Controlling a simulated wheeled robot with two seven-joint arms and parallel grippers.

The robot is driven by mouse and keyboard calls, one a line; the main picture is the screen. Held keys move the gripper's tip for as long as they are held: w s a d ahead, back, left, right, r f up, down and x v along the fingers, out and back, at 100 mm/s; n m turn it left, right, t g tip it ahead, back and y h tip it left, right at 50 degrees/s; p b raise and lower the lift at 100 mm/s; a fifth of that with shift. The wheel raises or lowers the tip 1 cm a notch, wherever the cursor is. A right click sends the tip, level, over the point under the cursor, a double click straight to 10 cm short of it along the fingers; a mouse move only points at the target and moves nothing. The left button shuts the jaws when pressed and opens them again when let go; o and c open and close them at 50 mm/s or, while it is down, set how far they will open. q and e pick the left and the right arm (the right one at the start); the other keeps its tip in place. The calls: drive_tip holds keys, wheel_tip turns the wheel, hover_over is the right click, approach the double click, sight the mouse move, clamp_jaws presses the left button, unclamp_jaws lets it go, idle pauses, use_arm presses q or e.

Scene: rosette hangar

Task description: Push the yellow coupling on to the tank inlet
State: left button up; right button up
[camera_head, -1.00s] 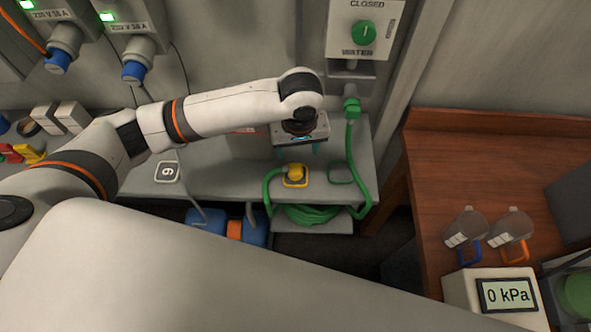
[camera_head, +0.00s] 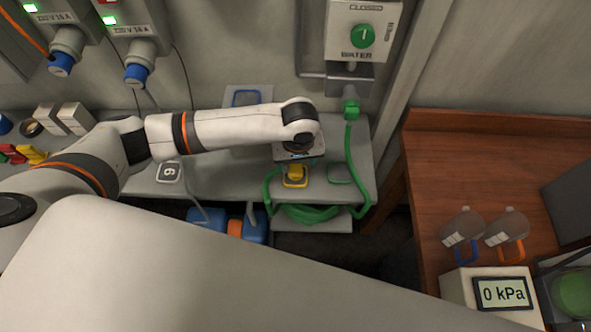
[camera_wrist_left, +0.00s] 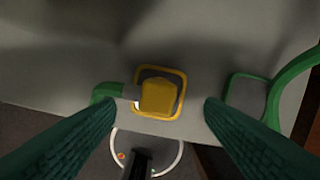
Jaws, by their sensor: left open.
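The yellow coupling (camera_head: 295,172) sits on the grey shelf inside a yellow-outlined square mark, with the green hose at its left. In the left wrist view the coupling (camera_wrist_left: 158,96) lies between my fingers, farther off than the fingertips. My left gripper (camera_head: 300,157) is directly over the coupling in the head view. Its green fingers (camera_wrist_left: 160,112) are spread wide and hold nothing. I cannot pick out the tank inlet for certain. My right gripper is not in view.
The green hose (camera_head: 352,150) runs from the water valve box (camera_head: 362,35) past the shelf's right end, with coils (camera_head: 312,214) below. A green-outlined mark (camera_head: 340,173) is right of the coupling. A wooden bench (camera_head: 450,150) with flasks (camera_head: 462,228) stands at the right.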

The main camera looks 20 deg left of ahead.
sight(295, 169)
use_arm(q)
drive_tip(key=shift+f+p, duration=0.3)
drive_tip(key=f, duration=0.2)
drive_tip(key=f+p, duration=0.1)
drive_tip(key=shift+w+a+f, duration=0.2)
drive_tip(key=shift+a+f, duration=0.05)
drive_tip(key=shift+f, duration=0.55)
drive_tip(key=c, duration=1)
